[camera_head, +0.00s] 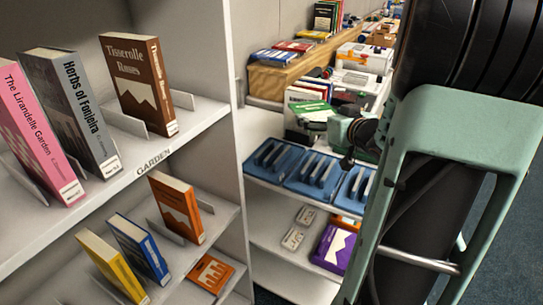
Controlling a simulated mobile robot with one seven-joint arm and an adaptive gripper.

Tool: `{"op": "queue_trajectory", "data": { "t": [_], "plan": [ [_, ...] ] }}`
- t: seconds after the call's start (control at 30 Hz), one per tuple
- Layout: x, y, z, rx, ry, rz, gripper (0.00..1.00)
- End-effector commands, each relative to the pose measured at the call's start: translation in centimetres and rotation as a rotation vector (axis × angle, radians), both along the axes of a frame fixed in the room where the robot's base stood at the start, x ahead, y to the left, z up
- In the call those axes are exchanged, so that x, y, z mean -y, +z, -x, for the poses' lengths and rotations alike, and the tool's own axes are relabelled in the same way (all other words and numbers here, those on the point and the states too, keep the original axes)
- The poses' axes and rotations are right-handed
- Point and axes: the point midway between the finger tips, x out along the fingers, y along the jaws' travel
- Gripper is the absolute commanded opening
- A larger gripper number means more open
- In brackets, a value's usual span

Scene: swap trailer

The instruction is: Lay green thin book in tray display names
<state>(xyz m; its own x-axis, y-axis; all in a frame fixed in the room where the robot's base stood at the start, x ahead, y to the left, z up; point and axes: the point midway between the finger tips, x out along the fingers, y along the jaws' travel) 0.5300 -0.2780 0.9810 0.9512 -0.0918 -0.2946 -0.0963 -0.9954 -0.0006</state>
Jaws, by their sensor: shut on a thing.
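My gripper (334,124) is small and partly hidden at the middle right, above the row of blue trays. It is shut on a thin green book (308,112), which shows just left of it. Three blue slotted trays stand side by side on a white shelf: a left tray (268,158), a middle tray (311,176) and a right tray (356,190). The right tray is partly hidden by my arm. The book is above the trays and apart from them. I cannot make out a display or any tray name.
A white bookcase (236,120) with upright books fills the left. Below the trays a lower shelf holds a purple book (333,247). A wooden box (292,70) and white machines (362,62) stand behind. My arm blocks the right side.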

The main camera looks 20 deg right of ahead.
Motion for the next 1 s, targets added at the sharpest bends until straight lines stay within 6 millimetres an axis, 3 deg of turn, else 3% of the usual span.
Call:
{"op": "queue_trajectory", "data": {
  "t": [0.3, 0.4, 0.77, 1.0],
  "plan": [
    [-7.0, -4.1, -4.2, 0.0, 0.008, -0.001, 0.55],
    [-8.2, -6.4, -4.9, -0.002, 0.004, -0.004, 0.55],
    [-10.3, -8.8, -6.3, 0.0, 0.003, -0.002, 0.55],
    [-10.6, -12.3, -6.5, -0.003, 0.0, -0.002, 0.55]
  ]
}}
